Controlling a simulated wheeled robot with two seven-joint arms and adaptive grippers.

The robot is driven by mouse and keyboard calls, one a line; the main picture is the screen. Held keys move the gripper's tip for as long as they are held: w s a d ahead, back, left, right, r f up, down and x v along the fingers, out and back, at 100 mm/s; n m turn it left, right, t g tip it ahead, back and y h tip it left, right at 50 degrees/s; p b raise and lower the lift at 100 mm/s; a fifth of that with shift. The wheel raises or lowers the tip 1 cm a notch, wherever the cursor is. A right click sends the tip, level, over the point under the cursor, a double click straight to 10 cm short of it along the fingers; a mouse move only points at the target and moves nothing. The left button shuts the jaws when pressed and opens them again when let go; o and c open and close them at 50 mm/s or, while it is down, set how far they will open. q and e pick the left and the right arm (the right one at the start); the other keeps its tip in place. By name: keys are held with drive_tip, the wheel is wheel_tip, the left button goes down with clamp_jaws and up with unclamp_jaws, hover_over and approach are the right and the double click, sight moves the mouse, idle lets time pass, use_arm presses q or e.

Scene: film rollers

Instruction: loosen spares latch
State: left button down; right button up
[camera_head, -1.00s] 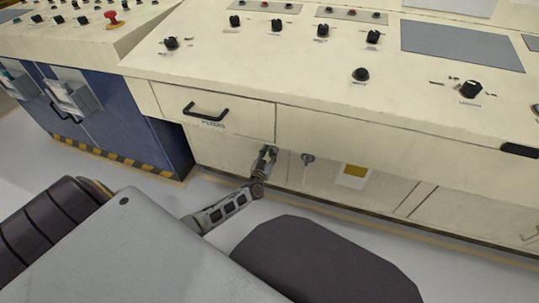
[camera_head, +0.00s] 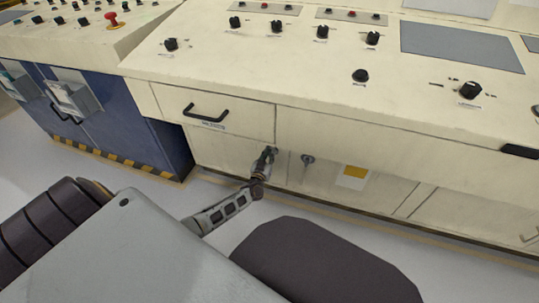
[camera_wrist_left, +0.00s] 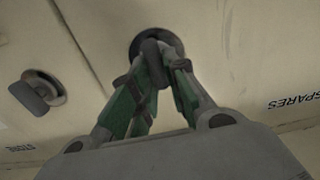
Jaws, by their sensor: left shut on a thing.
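The spares latch (camera_wrist_left: 152,47) is a dark turn handle in a round recess on a cream cabinet door. My left gripper (camera_wrist_left: 158,62), with green-lined fingers, is shut on its handle in the left wrist view. The fingers cover part of the handle, so its exact angle is hard to tell. The SPARES label (camera_wrist_left: 296,101) is on the same panel, to the right. In the head view the left gripper (camera_head: 268,153) reaches the door below the drawer, and the latch is mostly hidden there. My right gripper is not in view.
A second latch (camera_head: 307,159) is close to the right on the neighbouring door; it also shows at left in the wrist view (camera_wrist_left: 38,92). A drawer with a black handle (camera_head: 206,113) is above. The console top overhangs the doors. A blue cabinet (camera_head: 120,135) stands left.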

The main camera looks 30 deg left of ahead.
use_arm(q)
drive_tip(key=shift+n, duration=0.4)
drive_tip(key=shift+s+a+f+n+b, duration=0.15)
drive_tip(key=shift+n+b, duration=0.4)
drive_tip(key=shift+n, duration=2)
drive_tip(key=shift+a+f+n+b, duration=0.3)
drive_tip(key=shift+n+b, duration=0.25)
drive_tip(key=shift+n, duration=2.05)
drive_tip(key=shift+s+a+f+n+b, duration=0.15)
drive_tip(key=shift+n+b, duration=0.4)
drive_tip(key=shift+n, duration=2)
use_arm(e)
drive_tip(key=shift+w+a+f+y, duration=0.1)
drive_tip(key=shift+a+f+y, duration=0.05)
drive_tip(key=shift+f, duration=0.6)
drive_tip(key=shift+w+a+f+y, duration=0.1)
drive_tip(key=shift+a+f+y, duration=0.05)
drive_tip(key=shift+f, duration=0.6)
use_arm(q)
drive_tip(key=shift+w, duration=0.1)
drive_tip(key=c, duration=1.4)
unclamp_jaws()
drive_tip(key=shift+c, duration=0.2)
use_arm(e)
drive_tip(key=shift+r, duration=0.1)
